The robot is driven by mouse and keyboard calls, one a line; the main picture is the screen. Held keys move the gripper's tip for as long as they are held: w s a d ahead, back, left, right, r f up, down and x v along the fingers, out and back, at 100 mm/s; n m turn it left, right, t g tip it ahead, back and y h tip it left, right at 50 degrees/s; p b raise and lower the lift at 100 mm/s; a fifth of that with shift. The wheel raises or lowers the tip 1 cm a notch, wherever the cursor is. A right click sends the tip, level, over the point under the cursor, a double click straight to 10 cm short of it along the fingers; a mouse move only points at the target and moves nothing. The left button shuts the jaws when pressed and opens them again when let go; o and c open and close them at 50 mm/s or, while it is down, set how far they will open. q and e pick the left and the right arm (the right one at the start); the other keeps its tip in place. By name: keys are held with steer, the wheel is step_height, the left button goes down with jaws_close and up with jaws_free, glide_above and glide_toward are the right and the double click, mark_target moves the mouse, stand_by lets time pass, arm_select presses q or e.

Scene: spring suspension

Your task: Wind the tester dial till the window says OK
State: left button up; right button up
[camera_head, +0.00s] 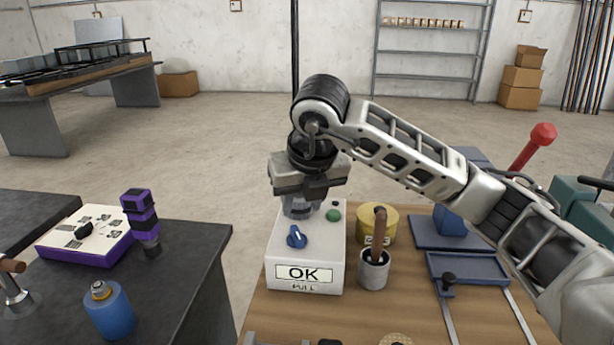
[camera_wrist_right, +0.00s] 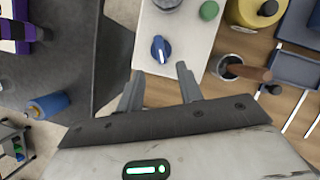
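The tester is a white box (camera_head: 334,252) on the wooden table, and its front window (camera_head: 303,274) reads OK. The blue dial (camera_head: 296,236) sits on its top with a white pointer line; it also shows in the right wrist view (camera_wrist_right: 160,49). A green button (camera_head: 334,215) is behind it to the right. My right gripper (camera_head: 303,203) is above the tester. In the right wrist view its two fingers (camera_wrist_right: 160,87) are spread, empty and apart from the dial. The window is hidden in that view. My left gripper is out of view.
Right of the tester stand a yellow tin (camera_head: 378,222), a grey cup (camera_head: 373,274) with a brown-handled tool, and a blue tray (camera_head: 466,266). On the dark table at left are a purple-edged panel (camera_head: 85,233) and a blue canister (camera_head: 109,312).

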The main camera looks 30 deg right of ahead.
steer(key=v, duration=0.7)
steer(key=shift+s, duration=0.1)
